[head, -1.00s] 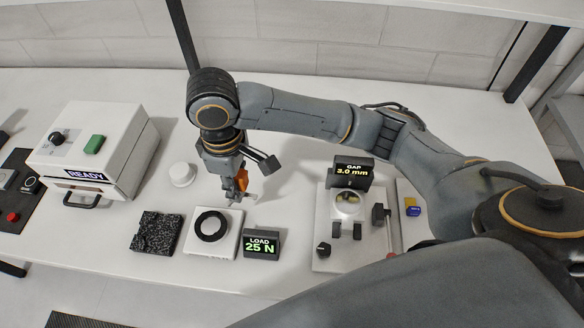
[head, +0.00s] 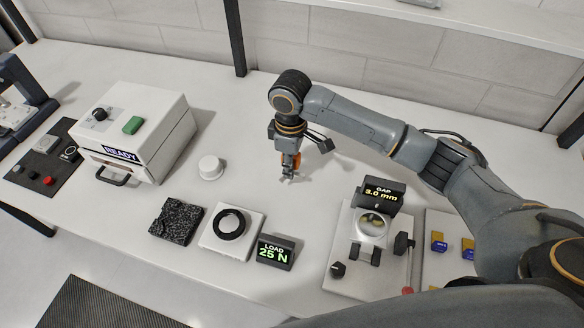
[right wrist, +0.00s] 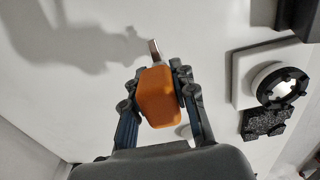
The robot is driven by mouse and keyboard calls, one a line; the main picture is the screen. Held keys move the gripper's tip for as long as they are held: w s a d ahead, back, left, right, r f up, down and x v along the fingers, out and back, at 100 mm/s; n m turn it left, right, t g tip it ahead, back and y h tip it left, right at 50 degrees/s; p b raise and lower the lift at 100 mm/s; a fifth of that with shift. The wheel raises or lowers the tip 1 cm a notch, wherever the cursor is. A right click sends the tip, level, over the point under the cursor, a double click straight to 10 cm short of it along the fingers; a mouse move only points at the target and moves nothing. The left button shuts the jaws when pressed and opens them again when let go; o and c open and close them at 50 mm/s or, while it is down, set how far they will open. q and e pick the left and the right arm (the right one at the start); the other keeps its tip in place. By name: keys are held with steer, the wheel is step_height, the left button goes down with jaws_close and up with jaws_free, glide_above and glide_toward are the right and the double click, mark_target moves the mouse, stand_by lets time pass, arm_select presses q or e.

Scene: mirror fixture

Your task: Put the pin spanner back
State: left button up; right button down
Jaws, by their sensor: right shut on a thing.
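The pin spanner, with an orange handle (right wrist: 158,97) and a metal end (right wrist: 153,48), is in my right gripper (right wrist: 157,85). The gripper's fingers are shut on the handle from both sides. In the head view, my right gripper (head: 289,174) hangs over the bare white bench behind the load readout (head: 275,252). Only a bit of orange shows there, and the spanner's metal end is small and hard to make out. I cannot tell how high it is above the bench. My left gripper is not in view.
A black ring on a white block (head: 241,247) and a dark speckled block (head: 176,222) lie left of the readout. A gap fixture (head: 345,268) and a tray (head: 433,215) are at right.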

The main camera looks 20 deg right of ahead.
steer(key=shift+w+d+f, duration=0.1)
steer(key=shift+w+f, duration=0.1)
steer(key=shift+f, duration=0.05)
step_height(320, 180, down, 3)
steer(key=shift+w+d+p, duration=0.1)
steer(key=shift+w+p, duration=0.05)
steer(key=shift+p, duration=0.7)
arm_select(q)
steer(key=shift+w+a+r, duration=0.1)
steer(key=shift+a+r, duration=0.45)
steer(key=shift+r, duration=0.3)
arm_select(e)
steer(key=shift+f, duration=0.25)
steer(key=shift+f, duration=0.15)
steer(key=c, duration=1.1)
jaws_free()
